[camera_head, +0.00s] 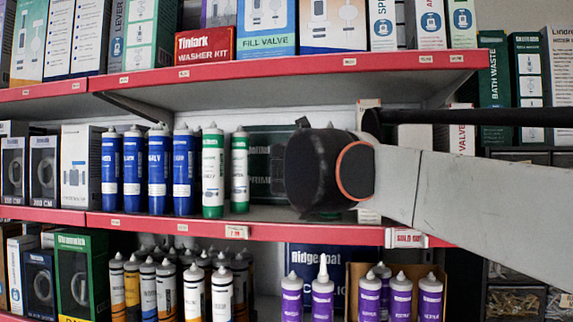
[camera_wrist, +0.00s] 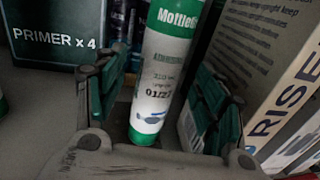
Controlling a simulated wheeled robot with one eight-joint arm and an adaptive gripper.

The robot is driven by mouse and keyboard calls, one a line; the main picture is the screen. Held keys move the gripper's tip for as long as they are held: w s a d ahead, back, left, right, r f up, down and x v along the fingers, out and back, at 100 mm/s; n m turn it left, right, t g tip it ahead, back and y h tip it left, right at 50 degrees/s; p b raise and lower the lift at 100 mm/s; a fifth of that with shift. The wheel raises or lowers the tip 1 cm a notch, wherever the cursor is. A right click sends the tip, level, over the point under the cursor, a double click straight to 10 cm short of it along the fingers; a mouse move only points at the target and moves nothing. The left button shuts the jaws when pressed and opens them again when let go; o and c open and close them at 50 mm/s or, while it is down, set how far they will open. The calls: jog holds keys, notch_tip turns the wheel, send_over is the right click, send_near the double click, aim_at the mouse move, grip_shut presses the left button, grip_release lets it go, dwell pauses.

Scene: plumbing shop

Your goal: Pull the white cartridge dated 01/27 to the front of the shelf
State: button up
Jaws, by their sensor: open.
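The white cartridge with green bands (camera_wrist: 163,75), dated 01/27, stands in the wrist view with its base toward me. My gripper (camera_wrist: 166,100) is open, with one green-padded finger on each side of the cartridge. Whether either pad touches it I cannot tell. In the head view my wrist reaches in from the right at the middle shelf (camera_head: 275,232) and hides the fingers and this cartridge. Two other white-and-green cartridges, a nearer one (camera_head: 213,172) and a slightly smaller-looking one (camera_head: 240,170), stand left of my wrist.
A dark PRIMER x 4 box (camera_wrist: 57,35) stands left of the cartridge, and a pale RISE box (camera_wrist: 285,85) stands close on the right. Dark cartridges (camera_wrist: 122,20) are behind. Blue cartridges (camera_head: 158,172) stand farther left. The upper shelf (camera_head: 290,68) hangs above my wrist.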

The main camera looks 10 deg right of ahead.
jog(key=shift+x, duration=1.8)
grip_shut()
jog(key=shift+s, duration=0.1)
